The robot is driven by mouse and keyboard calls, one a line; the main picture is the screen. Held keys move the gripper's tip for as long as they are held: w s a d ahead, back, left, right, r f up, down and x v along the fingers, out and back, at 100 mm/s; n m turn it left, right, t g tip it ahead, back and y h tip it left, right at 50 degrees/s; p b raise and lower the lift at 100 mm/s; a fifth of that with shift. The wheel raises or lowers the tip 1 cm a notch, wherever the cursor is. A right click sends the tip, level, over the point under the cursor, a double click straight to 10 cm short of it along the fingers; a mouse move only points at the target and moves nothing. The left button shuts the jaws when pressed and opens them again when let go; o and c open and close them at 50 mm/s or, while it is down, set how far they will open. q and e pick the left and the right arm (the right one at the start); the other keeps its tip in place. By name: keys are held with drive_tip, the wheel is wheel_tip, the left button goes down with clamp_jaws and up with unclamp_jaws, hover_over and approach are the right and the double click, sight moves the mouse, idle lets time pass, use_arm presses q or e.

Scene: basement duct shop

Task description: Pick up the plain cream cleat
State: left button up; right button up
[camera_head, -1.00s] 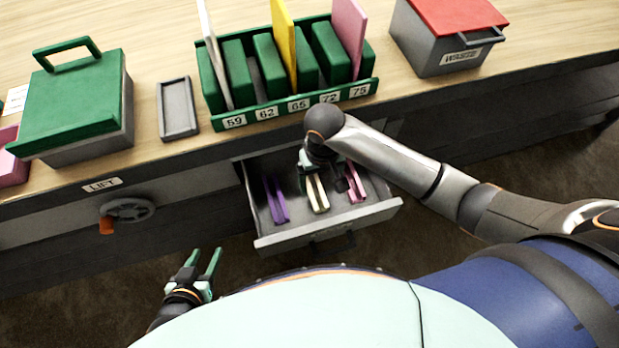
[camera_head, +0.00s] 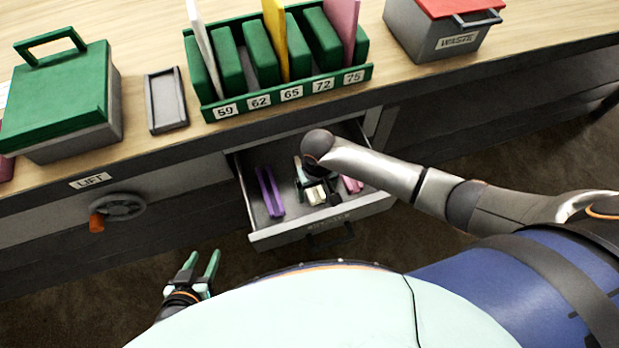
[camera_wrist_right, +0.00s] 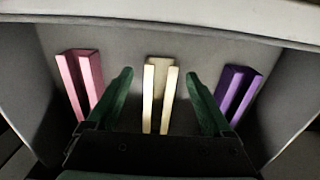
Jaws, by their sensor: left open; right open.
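The plain cream cleat (camera_wrist_right: 149,98) lies in the open drawer between a pink cleat and a purple cleat. In the head view only part of the cream cleat (camera_head: 315,194) shows under my right arm. My right gripper (camera_wrist_right: 158,85) is open, with a green finger on either side of the cream cleat and a gap to each. I cannot tell whether the fingers reach down to its height. In the head view the right gripper (camera_head: 316,185) is in the drawer, partly hidden by its wrist. My left gripper (camera_head: 203,262) is open and empty, low in front of the bench.
The purple cleat (camera_head: 270,192) and pink cleat (camera_head: 353,184) flank the cream one inside the drawer (camera_head: 258,237). On the bench are a green rack (camera_head: 290,95), a small grey tray (camera_head: 166,100), a green-lidded box (camera_head: 60,95) and a waste bin (camera_head: 440,35).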

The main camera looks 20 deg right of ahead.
clamp_jaws()
idle(0.6)
